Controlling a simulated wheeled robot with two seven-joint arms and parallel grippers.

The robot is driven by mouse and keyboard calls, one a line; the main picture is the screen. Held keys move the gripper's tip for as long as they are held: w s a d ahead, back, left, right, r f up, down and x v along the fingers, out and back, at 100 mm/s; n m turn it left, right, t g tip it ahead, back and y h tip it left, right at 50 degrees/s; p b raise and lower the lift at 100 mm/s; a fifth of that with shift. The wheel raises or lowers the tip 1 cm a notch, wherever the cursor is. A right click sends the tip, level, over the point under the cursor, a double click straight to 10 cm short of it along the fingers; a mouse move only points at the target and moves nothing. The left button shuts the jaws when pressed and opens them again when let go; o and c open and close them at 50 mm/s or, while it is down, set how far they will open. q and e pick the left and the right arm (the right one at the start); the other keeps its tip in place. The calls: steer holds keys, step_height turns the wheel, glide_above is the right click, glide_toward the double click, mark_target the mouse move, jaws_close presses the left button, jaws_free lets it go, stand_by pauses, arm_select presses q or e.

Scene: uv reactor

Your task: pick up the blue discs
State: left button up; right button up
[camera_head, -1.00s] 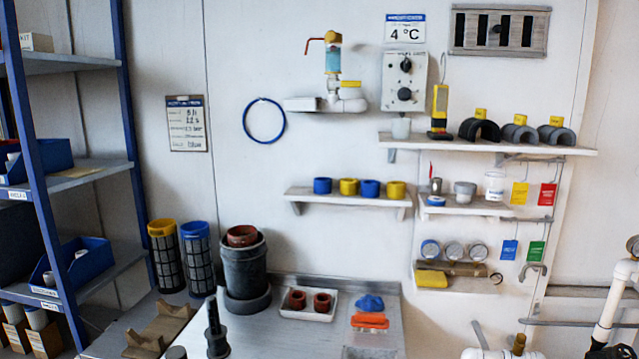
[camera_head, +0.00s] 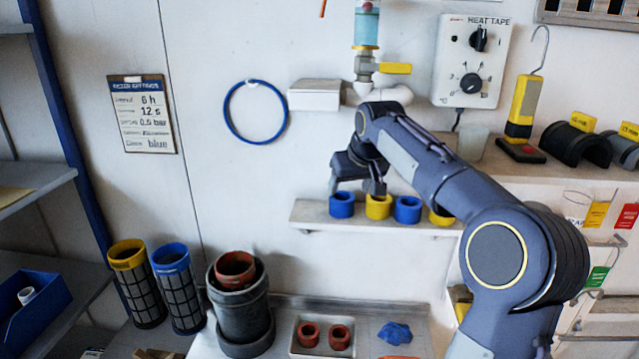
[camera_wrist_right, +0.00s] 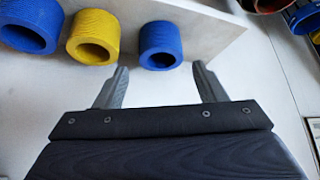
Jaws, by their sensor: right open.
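Two thick blue discs with round holes, the left one (camera_head: 342,205) and the right one (camera_head: 407,209), sit on the small wall shelf, with a yellow one (camera_head: 378,206) between them. My right gripper (camera_head: 356,188) is open and empty, just above and by the left blue disc. In the right wrist view my open fingers (camera_wrist_right: 160,82) point toward that blue disc (camera_wrist_right: 160,45), which lies ahead of the gap between them. The yellow disc (camera_wrist_right: 92,38) and the other blue disc (camera_wrist_right: 27,28) show to its left there. My left gripper is not in view.
The small shelf (camera_head: 310,215) also holds another yellow disc (camera_head: 441,216), partly hidden by my right arm. A pipe with a valve (camera_head: 385,92) is above.

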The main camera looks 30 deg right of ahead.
mark_target(343, 199)
steer(key=shift+w+d, duration=0.3)
steer(key=shift+w, duration=0.25)
steer(key=shift+w+f, duration=0.2)
steer(key=shift+w+d+f, duration=0.1)
steer(key=shift+w+f, duration=0.15)
steer(key=shift+f, duration=0.45)
steer(key=p+x, duration=0.2)
steer(key=x, duration=0.2)
steer(key=shift+f, duration=0.35)
steer(key=shift+w+f, duration=0.15)
steer(key=shift+f, duration=0.2)
steer(key=shift+c, duration=0.2)
steer(key=c, duration=0.7)
